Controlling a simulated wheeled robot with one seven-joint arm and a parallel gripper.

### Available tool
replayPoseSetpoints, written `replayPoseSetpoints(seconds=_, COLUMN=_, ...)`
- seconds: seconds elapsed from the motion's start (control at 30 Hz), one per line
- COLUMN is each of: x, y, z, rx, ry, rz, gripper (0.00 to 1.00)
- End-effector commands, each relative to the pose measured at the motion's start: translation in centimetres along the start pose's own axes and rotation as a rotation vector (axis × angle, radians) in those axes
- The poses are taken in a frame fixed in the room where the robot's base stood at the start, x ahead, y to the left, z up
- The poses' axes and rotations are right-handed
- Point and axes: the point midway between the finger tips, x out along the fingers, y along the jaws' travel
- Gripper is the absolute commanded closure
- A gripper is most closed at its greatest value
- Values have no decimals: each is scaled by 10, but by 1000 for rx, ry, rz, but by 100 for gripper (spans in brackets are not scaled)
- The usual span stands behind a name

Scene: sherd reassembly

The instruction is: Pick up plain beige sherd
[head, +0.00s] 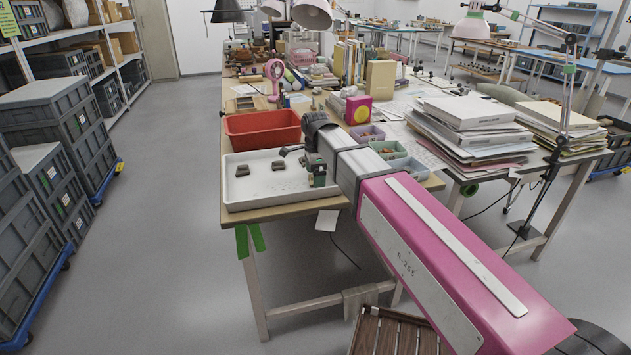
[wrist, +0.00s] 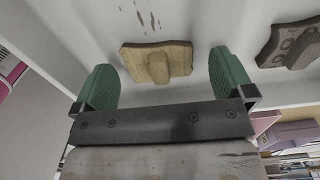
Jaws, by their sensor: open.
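The plain beige sherd (wrist: 180,56) lies on the white tray in the wrist view, a flat tan piece with a raised lump on top. It lies between and a little beyond my gripper's (wrist: 163,80) two green fingertips. The gripper is open, with a gap on both sides of the sherd. A darker sherd with carved marks (wrist: 292,46) lies to the right. In the head view, two small grey-brown sherds (head: 242,170) (head: 279,165) lie in the white tray (head: 250,194), left of my gripper (head: 314,170); I cannot tell which is the plain one.
A red-orange bin (head: 262,130) stands behind the tray. Small pastel bins (head: 388,149) and a stack of papers (head: 470,125) are to the right. The tray has a raised rim and sits at the table's front edge. Its left part is mostly bare.

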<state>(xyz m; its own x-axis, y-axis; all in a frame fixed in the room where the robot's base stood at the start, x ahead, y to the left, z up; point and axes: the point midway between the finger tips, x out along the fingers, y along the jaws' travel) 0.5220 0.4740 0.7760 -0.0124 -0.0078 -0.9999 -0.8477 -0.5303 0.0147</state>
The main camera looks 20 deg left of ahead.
Motion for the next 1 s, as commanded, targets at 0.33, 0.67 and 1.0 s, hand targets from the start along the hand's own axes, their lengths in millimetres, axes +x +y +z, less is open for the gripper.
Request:
replayPoseSetpoints(seconds=0.33, x=1, y=0, z=0, rx=0, ry=0, rz=0, gripper=43)
replayPoseSetpoints(seconds=0.67, x=0, y=0, z=0, rx=0, ry=0, rz=0, gripper=55)
replayPoseSetpoints(seconds=1.0, x=-21, y=0, z=0, rx=0, ry=0, rz=-2, gripper=55)
